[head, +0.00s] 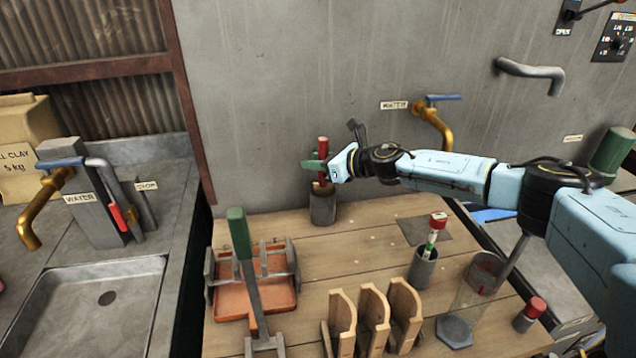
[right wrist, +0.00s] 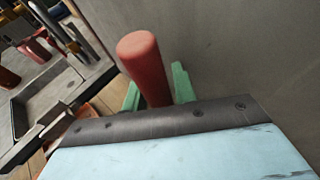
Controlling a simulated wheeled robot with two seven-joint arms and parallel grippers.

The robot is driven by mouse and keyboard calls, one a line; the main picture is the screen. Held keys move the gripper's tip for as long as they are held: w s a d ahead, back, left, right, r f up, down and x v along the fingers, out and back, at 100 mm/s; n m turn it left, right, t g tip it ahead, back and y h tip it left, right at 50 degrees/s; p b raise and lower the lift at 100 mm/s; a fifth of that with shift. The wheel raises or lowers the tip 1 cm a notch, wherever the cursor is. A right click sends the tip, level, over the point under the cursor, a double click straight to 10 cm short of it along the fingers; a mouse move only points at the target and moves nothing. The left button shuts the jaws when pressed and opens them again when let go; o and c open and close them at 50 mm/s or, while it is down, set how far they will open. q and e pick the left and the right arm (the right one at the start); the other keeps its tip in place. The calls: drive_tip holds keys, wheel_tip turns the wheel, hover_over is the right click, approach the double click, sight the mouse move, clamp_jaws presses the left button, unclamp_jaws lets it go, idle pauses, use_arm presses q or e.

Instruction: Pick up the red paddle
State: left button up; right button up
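The red paddle shows as a red handle (head: 323,147) standing upright in a dark cylindrical cup (head: 322,208) at the back of the wooden table; its lower end is hidden in the cup. My right gripper (head: 319,166) is at the handle above the cup rim, its green fingers beside it. In the right wrist view the red handle (right wrist: 146,66) stands between the green fingertips (right wrist: 157,92), close to both. Whether they press on it I cannot tell. My left gripper is not in view.
A green-handled tool (head: 240,234) stands by an orange tray (head: 240,303). A grey cup (head: 423,268) holds a red-topped item. Wooden holders (head: 374,316) and a glass cylinder (head: 474,291) stand in front. A wall faucet (head: 437,122) is close behind my right arm.

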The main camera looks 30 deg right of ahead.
drive_tip(key=shift+s+r, duration=0.1)
clamp_jaws()
